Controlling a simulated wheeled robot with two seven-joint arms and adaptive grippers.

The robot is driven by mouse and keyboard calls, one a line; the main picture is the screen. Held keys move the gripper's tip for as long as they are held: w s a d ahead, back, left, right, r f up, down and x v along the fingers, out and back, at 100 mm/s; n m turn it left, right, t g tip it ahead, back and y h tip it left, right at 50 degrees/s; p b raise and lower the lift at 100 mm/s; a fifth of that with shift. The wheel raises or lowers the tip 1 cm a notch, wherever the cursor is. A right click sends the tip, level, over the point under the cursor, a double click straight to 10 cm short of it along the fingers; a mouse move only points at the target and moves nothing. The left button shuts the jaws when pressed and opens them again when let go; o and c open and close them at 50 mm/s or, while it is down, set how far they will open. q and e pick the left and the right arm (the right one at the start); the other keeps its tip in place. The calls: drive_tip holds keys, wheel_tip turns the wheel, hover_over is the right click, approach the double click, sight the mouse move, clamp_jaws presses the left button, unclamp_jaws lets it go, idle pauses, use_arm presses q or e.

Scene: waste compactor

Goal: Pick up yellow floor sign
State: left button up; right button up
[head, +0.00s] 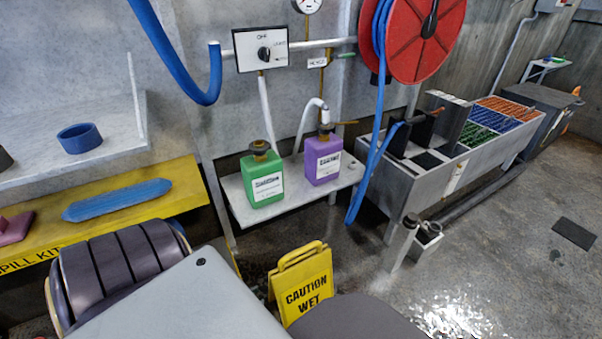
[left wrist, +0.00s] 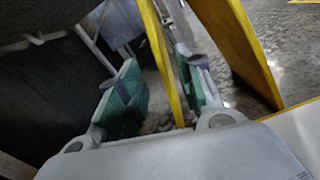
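The yellow floor sign (head: 305,283) stands upright on the floor in the lower middle of the head view, with a handle on top and black "CAUTION WET" lettering. Its lower part is hidden behind my own arm parts. In the left wrist view two yellow panels of the sign (left wrist: 241,48) show, leaning apart. My left gripper (left wrist: 165,88) has its green-padded fingers apart, with the edge of one panel running between them. The panel lies nearer the right-hand finger; a gap shows to the other finger. Whether it touches I cannot tell. My right gripper is not in view.
A shelf with a green jug (head: 263,181) and a purple jug (head: 323,159) is on the wall behind the sign. A grey bin trough (head: 445,182) stands to the right. A blue hose (head: 361,187) hangs from a red reel (head: 413,38). Wet floor is open at right.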

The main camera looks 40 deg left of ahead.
use_arm(q)
drive_tip(key=shift+x, duration=3.8)
drive_tip(key=shift+f, duration=0.1)
drive_tip(key=shift+b+x, duration=0.8)
drive_tip(key=shift+x, duration=1.8)
drive_tip(key=shift+f, duration=0.1)
drive_tip(key=shift+c, duration=0.2)
clamp_jaws()
